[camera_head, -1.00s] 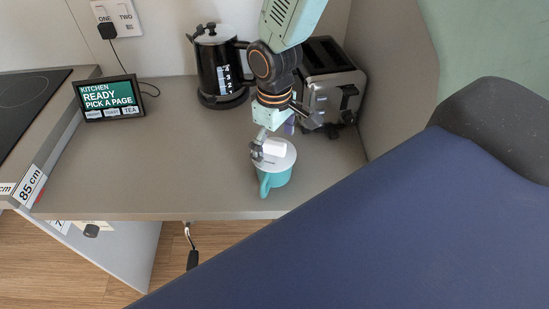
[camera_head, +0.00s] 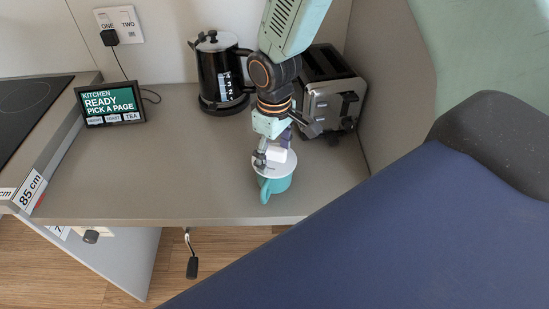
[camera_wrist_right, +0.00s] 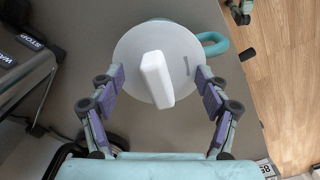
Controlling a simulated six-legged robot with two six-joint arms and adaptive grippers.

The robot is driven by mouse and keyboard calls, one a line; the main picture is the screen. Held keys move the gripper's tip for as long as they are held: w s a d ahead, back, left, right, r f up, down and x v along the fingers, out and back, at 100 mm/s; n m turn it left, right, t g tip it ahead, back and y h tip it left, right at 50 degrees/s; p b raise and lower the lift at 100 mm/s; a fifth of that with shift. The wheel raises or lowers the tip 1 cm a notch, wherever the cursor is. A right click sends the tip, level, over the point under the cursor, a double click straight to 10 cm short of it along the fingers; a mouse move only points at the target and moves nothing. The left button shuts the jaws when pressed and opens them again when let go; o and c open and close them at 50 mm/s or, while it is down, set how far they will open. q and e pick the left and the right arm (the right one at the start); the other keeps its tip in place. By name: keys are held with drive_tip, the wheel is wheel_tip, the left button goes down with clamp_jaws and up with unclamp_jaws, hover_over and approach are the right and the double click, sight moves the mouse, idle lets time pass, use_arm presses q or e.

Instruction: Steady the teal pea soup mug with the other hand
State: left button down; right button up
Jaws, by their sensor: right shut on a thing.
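The teal mug (camera_head: 274,186) stands on the counter near its front edge, with its handle toward the front. A white lid (camera_head: 261,171) with a tall white block knob (camera_head: 278,156) covers it, so its inside is hidden. My right gripper (camera_head: 272,152) comes down over the lid from above. In the right wrist view its two fingers (camera_wrist_right: 158,76) are at opposite edges of the lid (camera_wrist_right: 130,50), shut on it, with the knob between them untouched. A small dark gripper-like part (camera_wrist_right: 239,11) at the top right may be my left gripper; its state is unclear.
A toaster (camera_head: 332,95) stands close behind my right wrist, beside the right wall. A black kettle (camera_head: 220,75) and a small display (camera_head: 110,103) stand at the back. A crank (camera_head: 191,262) hangs below the front edge. The counter left of the mug is clear.

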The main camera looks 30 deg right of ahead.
sight(275, 149)
drive_tip(key=o, duration=0.4)
drive_tip(key=shift+s+f, duration=0.1)
drive_tip(key=shift+f, duration=0.1)
drive_tip(key=o, duration=0.5)
drive_tip(key=shift+w, duration=0.2)
drive_tip(key=shift+s, duration=0.15)
drive_tip(key=shift+r, duration=0.6)
wheel_tip(275, 149, up, 9)
drive_tip(key=shift+r, duration=0.95)
